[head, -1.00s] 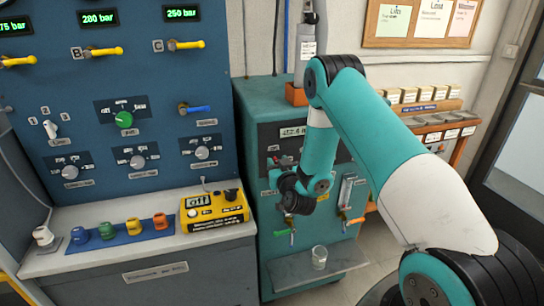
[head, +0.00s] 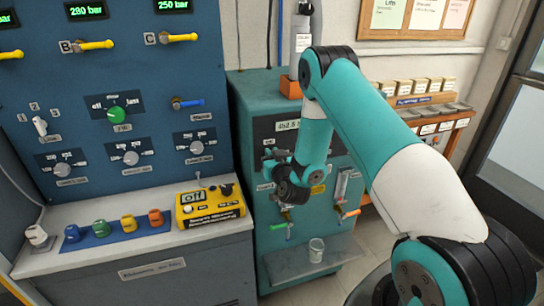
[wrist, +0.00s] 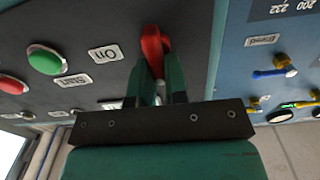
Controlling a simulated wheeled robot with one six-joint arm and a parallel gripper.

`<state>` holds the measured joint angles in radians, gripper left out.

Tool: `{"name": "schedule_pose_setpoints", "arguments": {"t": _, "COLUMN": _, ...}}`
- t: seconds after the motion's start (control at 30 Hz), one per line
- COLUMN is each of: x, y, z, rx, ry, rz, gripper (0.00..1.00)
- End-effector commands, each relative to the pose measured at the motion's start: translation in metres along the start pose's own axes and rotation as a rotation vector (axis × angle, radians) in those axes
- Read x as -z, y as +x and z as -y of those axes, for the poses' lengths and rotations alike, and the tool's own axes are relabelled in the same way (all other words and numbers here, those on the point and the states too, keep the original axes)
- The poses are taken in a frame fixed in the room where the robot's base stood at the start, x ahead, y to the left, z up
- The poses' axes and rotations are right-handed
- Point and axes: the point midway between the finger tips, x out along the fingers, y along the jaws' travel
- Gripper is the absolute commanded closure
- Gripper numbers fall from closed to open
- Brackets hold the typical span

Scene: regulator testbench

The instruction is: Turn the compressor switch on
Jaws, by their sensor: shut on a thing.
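The compressor switch is a red lever (wrist: 154,42) on the dark panel of the teal cabinet (head: 250,110). In the wrist view my gripper (wrist: 157,80) has its two teal fingers closed on the lever's near part. A label reading "On" (wrist: 105,54) is on the panel to the left of the lever. In the head view my wrist (head: 292,190) is in front of the cabinet's panel, and the fingers and lever cannot be clearly made out there.
A green button (wrist: 44,59) is on the same panel. A yellow box (head: 210,205) stands on the bench at left. A glass beaker (head: 316,250) stands on the cabinet's low shelf (head: 290,265).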

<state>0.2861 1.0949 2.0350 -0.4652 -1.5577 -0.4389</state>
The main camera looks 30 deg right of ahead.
Motion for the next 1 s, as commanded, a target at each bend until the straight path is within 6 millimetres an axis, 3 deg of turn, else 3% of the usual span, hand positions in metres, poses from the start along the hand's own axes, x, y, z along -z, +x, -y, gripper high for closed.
{"name": "schedule_pose_setpoints", "arguments": {"t": 0.27, "x": -0.004, "y": 0.0, "z": -0.003, "rx": 0.0, "ry": 0.15, "rz": -0.003, "gripper": 1.0}}
{"name": "schedule_pose_setpoints", "arguments": {"t": 1.0, "x": -0.009, "y": -0.001, "z": -0.014, "rx": -0.001, "ry": 0.844, "rz": 0.0, "gripper": 1.0}}
